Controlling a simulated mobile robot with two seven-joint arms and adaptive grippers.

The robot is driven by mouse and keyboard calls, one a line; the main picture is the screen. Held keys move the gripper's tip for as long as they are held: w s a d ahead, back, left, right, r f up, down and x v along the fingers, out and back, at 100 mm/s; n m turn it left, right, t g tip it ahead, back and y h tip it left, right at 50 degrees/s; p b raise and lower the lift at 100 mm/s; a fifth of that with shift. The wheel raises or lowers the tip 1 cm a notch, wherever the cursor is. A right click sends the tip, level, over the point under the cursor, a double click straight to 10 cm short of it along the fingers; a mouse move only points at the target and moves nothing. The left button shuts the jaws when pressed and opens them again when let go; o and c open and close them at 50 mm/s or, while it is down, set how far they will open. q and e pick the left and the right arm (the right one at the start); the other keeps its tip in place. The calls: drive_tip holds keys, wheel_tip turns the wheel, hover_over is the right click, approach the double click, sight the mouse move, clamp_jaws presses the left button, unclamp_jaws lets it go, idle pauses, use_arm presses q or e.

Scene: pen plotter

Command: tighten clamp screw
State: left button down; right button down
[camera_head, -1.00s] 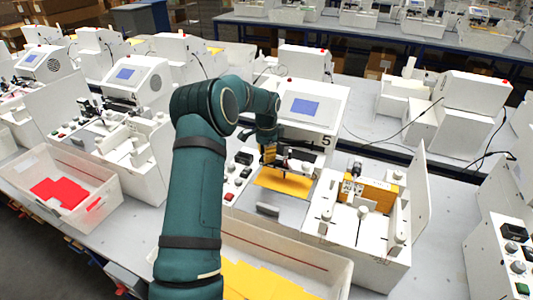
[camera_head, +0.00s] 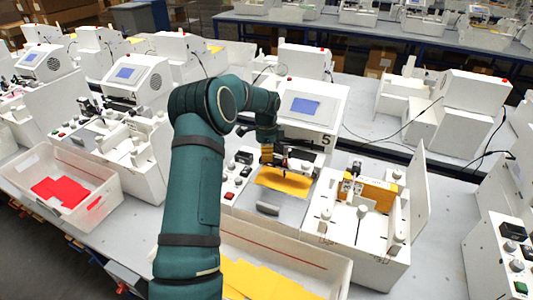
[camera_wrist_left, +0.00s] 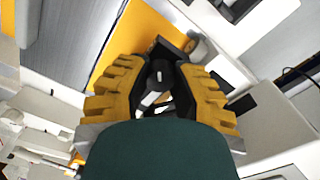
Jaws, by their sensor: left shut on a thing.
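My left gripper (camera_head: 267,156) is over the bed of the plotter marked 5 (camera_head: 308,108), behind the yellow sheet (camera_head: 284,181). In the left wrist view its yellow ridged fingers (camera_wrist_left: 160,78) are shut around the small black clamp screw (camera_wrist_left: 158,72). The fingers hide most of the screw in the head view. A dark pen carriage with a red part (camera_head: 286,160) stands just right of the gripper. The yellow sheet also shows in the wrist view (camera_wrist_left: 132,38), lying beside the fingers. My right gripper is in neither view.
A white box machine with posts and a yellow block (camera_head: 376,190) stands close to the right. A clear bin with yellow sheets (camera_head: 318,268) is in front. A bin with red sheets (camera_head: 105,190) is at left. Knobs and buttons (camera_head: 232,183) line the plotter's left side.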

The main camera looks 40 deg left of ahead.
use_arm(q)
drive_tip(key=c, duration=0.7)
unclamp_jaws()
drive_tip(key=shift+s, duration=0.1)
drive_tip(key=shift+r, duration=0.1)
wheel_tip(320, 180, up, 12)
drive_tip(key=shift+f, duration=0.1)
